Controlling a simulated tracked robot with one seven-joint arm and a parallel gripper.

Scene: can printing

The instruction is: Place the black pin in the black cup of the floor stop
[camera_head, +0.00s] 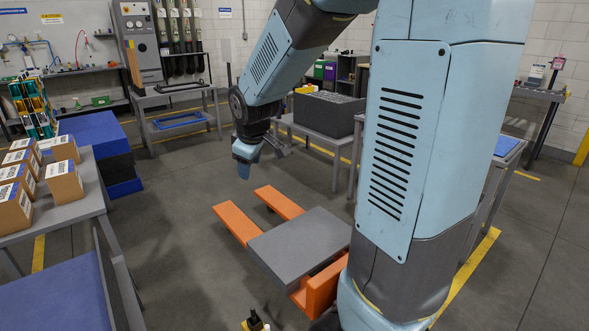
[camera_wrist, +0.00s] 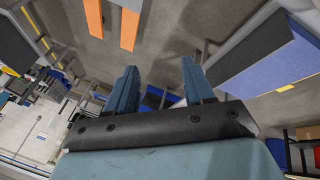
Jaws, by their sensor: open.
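My gripper (camera_head: 246,162) hangs in mid-air near the centre of the head view, above the floor and beyond the orange forks. In the wrist view its two blue fingers (camera_wrist: 160,80) stand apart with nothing between them. A small upright black-topped piece (camera_head: 255,321) on a pale and yellow base shows at the bottom edge of the head view, partly cut off. I cannot tell whether it is the black pin. I cannot make out the floor stop or its black cup in either view.
Orange forks (camera_head: 236,224) and a grey plate (camera_head: 300,245) lie low in front. A table (camera_head: 84,209) with cardboard boxes stands left, with blue blocks (camera_head: 95,138) behind it. A dark grey bin (camera_head: 327,113) is on a table behind my gripper. Floor between is open.

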